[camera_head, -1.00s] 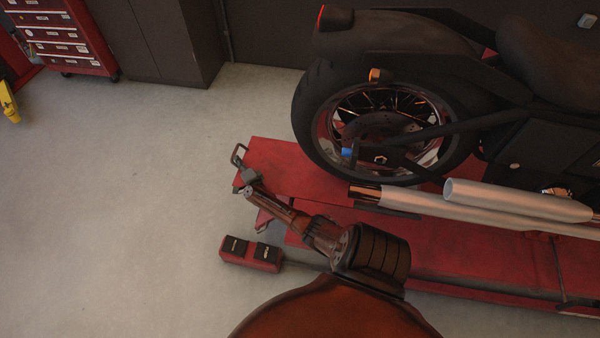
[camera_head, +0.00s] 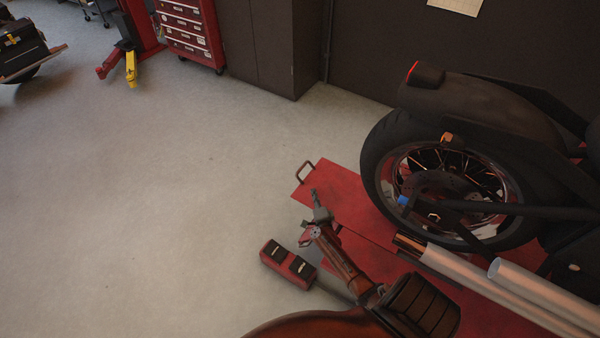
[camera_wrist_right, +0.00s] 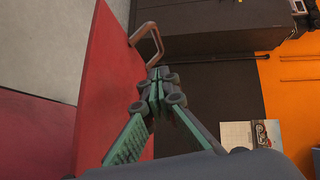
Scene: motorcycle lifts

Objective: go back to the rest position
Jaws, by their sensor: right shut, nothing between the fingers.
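My right gripper (camera_head: 315,200) is at the end of my right arm, which comes up from the bottom of the head view. It is in front of the red lift platform (camera_head: 345,190), near the platform's end with the metal loop handle (camera_head: 305,171). In the right wrist view my right gripper (camera_wrist_right: 158,78) has its fingers together with nothing between them. The loop handle (camera_wrist_right: 147,42) shows just beyond the fingertips there; I cannot tell the exact gap. My left gripper is not in view.
A motorcycle rear wheel (camera_head: 380,165) and silver exhaust pipes (camera_head: 480,280) are on the lift to the right. A red foot pedal box (camera_head: 288,264) lies on the floor beside the lift. A red tool cabinet (camera_head: 190,32) stands at the back.

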